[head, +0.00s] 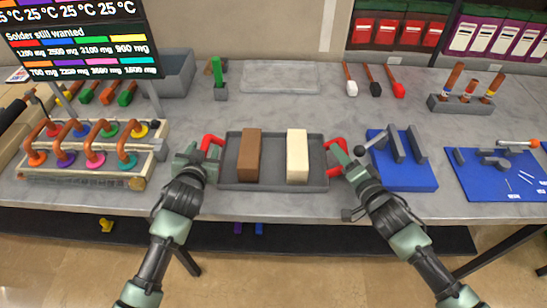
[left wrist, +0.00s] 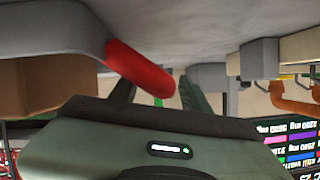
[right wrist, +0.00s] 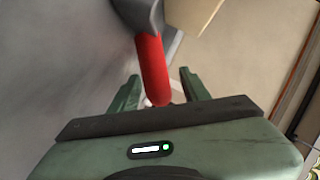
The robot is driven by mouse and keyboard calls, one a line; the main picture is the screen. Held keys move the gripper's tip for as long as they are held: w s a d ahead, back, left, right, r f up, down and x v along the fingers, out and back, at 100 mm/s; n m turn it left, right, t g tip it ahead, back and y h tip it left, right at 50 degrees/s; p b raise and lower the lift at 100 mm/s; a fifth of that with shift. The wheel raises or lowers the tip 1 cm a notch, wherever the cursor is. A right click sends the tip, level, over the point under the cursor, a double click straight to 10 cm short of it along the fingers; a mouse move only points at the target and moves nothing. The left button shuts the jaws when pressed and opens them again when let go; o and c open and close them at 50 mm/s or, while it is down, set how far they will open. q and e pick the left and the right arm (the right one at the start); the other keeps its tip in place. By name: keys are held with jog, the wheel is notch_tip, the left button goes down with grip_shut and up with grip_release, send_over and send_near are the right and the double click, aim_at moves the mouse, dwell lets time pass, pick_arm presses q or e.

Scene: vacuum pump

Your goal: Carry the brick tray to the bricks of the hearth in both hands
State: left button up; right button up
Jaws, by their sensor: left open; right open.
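The brick tray (head: 273,184) is dark grey with red handles at its two ends and sits at the front of the bench. It holds a brown brick (head: 249,155) and a cream brick (head: 297,156). My left gripper (head: 205,152) is open at the left red handle (head: 210,144), which lies near its fingers in the left wrist view (left wrist: 140,68). My right gripper (head: 340,160) is open at the right red handle (head: 333,142). In the right wrist view that handle (right wrist: 151,65) reaches between the two open fingers. I cannot tell whether the fingers touch the handles.
A flat light-grey slab (head: 281,77) lies behind the tray. A blue board (head: 408,175) with grey parts stands close to the right gripper. A rack with coloured pipes (head: 85,150) stands left of the left gripper. The bench between tray and slab is clear.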

pick_arm(q)
jog(key=shift+w+f, duration=0.15)
jog(key=shift+w, duration=0.3)
pick_arm(e)
jog(key=shift+w+a, duration=0.1)
jog(key=shift+w, duration=0.2)
pick_arm(q)
grip_shut()
pick_arm(e)
grip_shut()
pick_arm(q)
jog(key=shift+s+f, duration=0.1)
jog(key=shift+f, duration=0.15)
dwell(0.4)
